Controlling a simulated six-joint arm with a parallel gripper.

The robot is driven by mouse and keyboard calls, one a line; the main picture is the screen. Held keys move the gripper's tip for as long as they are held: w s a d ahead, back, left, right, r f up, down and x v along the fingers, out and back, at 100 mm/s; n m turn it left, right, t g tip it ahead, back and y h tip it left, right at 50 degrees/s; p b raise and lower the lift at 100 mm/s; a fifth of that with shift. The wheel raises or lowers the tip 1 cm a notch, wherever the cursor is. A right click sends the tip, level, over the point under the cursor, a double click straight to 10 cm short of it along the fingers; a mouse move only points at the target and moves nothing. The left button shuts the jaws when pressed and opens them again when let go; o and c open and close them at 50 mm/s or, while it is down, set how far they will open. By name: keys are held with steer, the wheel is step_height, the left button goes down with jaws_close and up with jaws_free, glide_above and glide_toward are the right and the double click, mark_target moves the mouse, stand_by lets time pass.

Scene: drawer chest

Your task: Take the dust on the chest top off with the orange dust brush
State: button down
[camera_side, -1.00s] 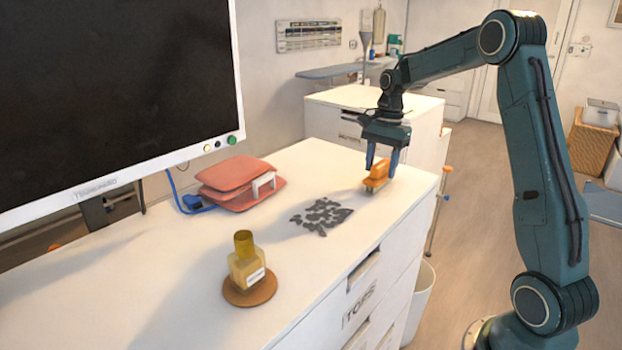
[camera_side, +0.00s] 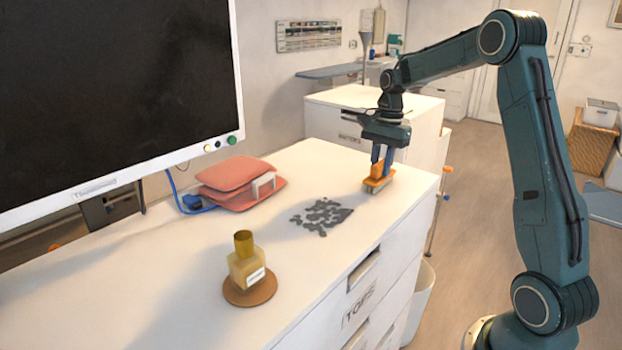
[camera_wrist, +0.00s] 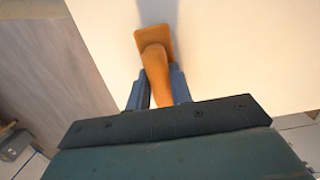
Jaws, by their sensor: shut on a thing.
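The orange dust brush (camera_side: 377,182) is at the far right end of the white chest top (camera_side: 310,260), upright with its bristle side down, at or just over the surface. My gripper (camera_side: 382,169) is shut on its handle. In the wrist view the orange brush (camera_wrist: 155,62) sits between my two fingers (camera_wrist: 158,92). The dust (camera_side: 321,216) is a patch of dark grey flecks on the chest top, left of the brush and apart from it. The exact contact under the bristles is too small to tell.
A yellow bottle (camera_side: 247,264) stands on a round brown coaster (camera_side: 250,293) near the front. Red cushion-like pouches (camera_side: 237,175) lie at the back edge, by a large black monitor (camera_side: 110,90). The chest top between bottle and dust is clear.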

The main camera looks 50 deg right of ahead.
mark_target(381, 162)
steer(key=shift+r, duration=0.15)
steer(key=shift+r, duration=4.8)
steer(key=c, duration=1.8)
jaws_free()
steer(key=shift+c, duration=0.2)
steer(key=c, duration=0.3)
steer(key=w+a+f, duration=0.1)
steer(key=w+a, duration=0.1)
steer(key=a, duration=0.6)
steer(key=w+a+f, duration=0.1)
steer(key=w+a, duration=0.1)
steer(key=a, duration=0.6)
steer(key=shift+a, duration=0.15)
